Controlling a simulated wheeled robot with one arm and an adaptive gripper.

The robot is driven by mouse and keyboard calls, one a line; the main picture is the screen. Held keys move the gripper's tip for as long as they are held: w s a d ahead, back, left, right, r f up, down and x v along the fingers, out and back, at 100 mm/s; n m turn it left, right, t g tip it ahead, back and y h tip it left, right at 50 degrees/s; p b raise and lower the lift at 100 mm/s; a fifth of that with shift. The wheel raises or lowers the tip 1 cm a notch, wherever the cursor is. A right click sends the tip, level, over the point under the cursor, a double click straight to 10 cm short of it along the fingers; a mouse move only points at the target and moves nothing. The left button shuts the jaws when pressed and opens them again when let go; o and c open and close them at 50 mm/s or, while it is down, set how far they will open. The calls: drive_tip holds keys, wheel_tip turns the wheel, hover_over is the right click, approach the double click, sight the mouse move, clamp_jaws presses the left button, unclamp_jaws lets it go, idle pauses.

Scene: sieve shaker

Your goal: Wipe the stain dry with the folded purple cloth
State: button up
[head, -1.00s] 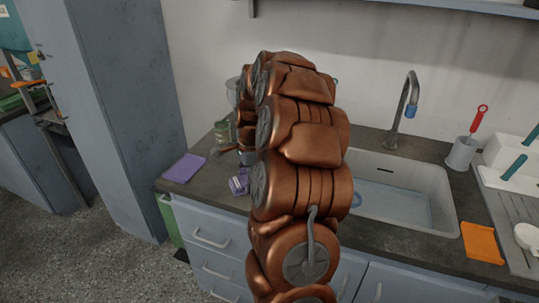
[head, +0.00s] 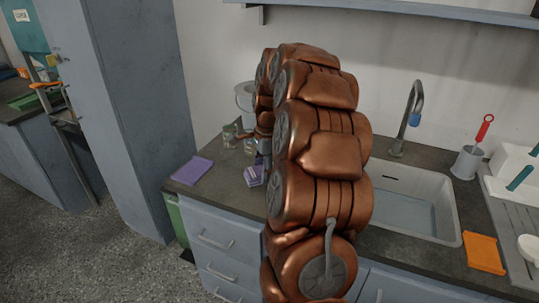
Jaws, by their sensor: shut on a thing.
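The folded purple cloth (head: 253,176) shows as a small pale-striped purple bundle at the counter, just left of my arm. My gripper (head: 263,158) is mostly hidden behind my copper-coloured arm; it is shut on this cloth from above. I cannot tell whether the cloth touches the counter. A flat purple cloth (head: 192,170) lies apart at the counter's left end. I cannot make out the stain; my arm covers part of the counter.
Small jars (head: 230,135) and a white roll (head: 245,97) stand behind the gripper near the wall. The sink (head: 448,225) with its tap (head: 414,100) is to the right. An orange cloth (head: 483,252) lies by the drainer. The dark counter (head: 222,180) is bare between the two purple things.

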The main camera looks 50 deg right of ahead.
drive_tip(key=shift+r, duration=1)
